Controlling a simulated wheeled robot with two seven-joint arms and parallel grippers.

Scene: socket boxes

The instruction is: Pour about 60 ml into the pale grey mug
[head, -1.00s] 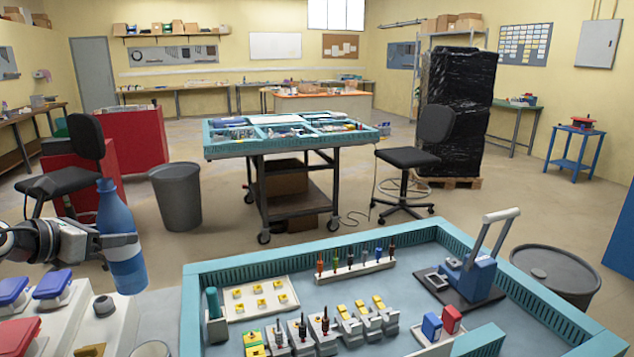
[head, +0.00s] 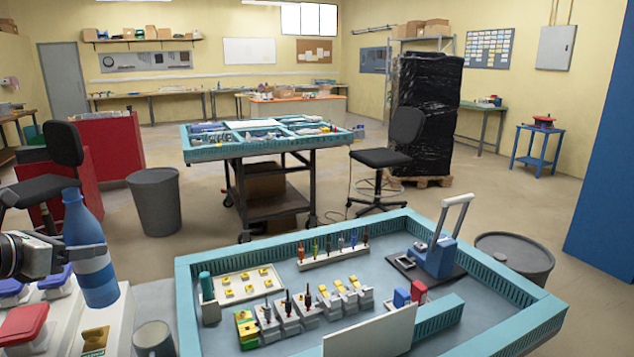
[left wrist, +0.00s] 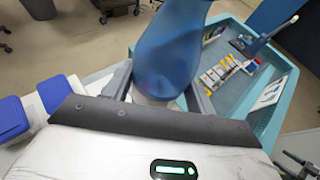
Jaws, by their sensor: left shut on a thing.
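A blue bottle (head: 80,222) with a lighter band is held nearly upright at the left of the head view. My left gripper (head: 88,252) is shut around its body; in the left wrist view the bottle (left wrist: 168,55) stands between the two fingers (left wrist: 160,92). The bottle's mouth is out of the wrist view. The grey mug (head: 154,341) stands at the bottom left of the head view, to the right of and below the bottle, cut by the frame edge. The bottle is apart from it.
Blue-lidded tubs (head: 57,280) and a red-lidded tub (head: 24,328) stand left of the mug. A teal-walled bench (head: 186,300) with sockets, tools and a blue lever press (head: 437,257) lies to the right. A grey bin (head: 155,203) stands on the floor behind.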

